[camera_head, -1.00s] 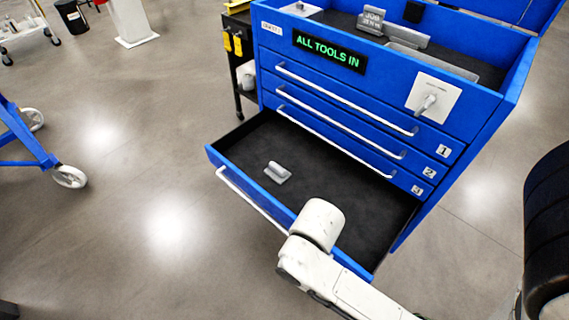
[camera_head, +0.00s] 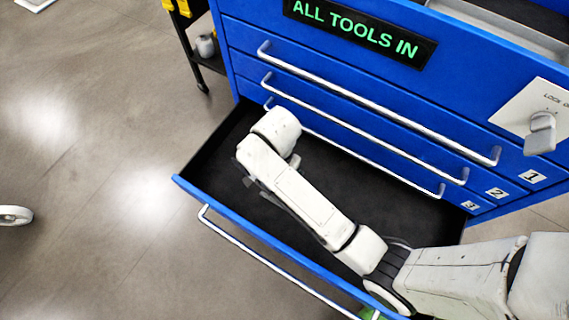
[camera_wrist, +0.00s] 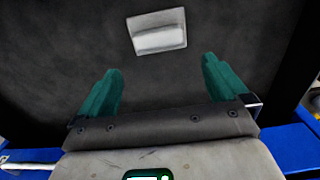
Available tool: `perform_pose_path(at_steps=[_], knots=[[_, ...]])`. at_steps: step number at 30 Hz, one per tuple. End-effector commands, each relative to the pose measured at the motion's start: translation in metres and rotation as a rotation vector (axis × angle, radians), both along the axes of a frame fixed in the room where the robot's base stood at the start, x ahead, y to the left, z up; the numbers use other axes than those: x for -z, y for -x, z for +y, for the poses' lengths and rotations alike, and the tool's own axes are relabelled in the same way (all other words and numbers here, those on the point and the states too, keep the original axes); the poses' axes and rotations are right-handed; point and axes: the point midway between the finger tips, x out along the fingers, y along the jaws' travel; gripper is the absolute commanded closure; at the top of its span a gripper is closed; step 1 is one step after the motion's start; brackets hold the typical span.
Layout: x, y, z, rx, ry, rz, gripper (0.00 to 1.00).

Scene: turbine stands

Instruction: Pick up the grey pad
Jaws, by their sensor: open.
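The grey pad (camera_wrist: 158,32) lies on the dark floor of the open bottom drawer, at the top middle of the wrist view. My gripper (camera_wrist: 162,66) has its two green fingers spread wide with nothing between them. The pad is beyond the fingertips in that view, between their lines and apart from both. In the head view my arm reaches over the open drawer (camera_head: 345,178). My wrist covers the pad's area there, and I cannot clearly make out the pad or the fingers.
The blue cabinet (camera_head: 345,95) stands behind the drawer, its upper drawers shut, with long white handles and a sign reading "ALL TOOLS IN" (camera_head: 355,28). A lock plate (camera_head: 540,118) is at the right. The drawer's blue front edge (camera_head: 250,248) lies below my arm.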

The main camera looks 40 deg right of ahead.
Motion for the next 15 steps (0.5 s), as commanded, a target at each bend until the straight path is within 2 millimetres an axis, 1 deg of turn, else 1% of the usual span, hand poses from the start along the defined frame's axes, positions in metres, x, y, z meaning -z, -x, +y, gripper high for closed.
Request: perform_pose_path(at_steps=[1, 6, 9, 15], knots=[[0.009, 0.001, 0.0, 0.002, 0.0, 0.003, 0.0], [0.036, 0.001, 0.0, 0.002, 0.0, 0.004, 0.0], [0.046, 0.001, 0.0, 0.001, 0.001, 0.003, 0.0], [0.06, 0.002, 0.002, 0.0, 0.001, 0.002, 0.0]])
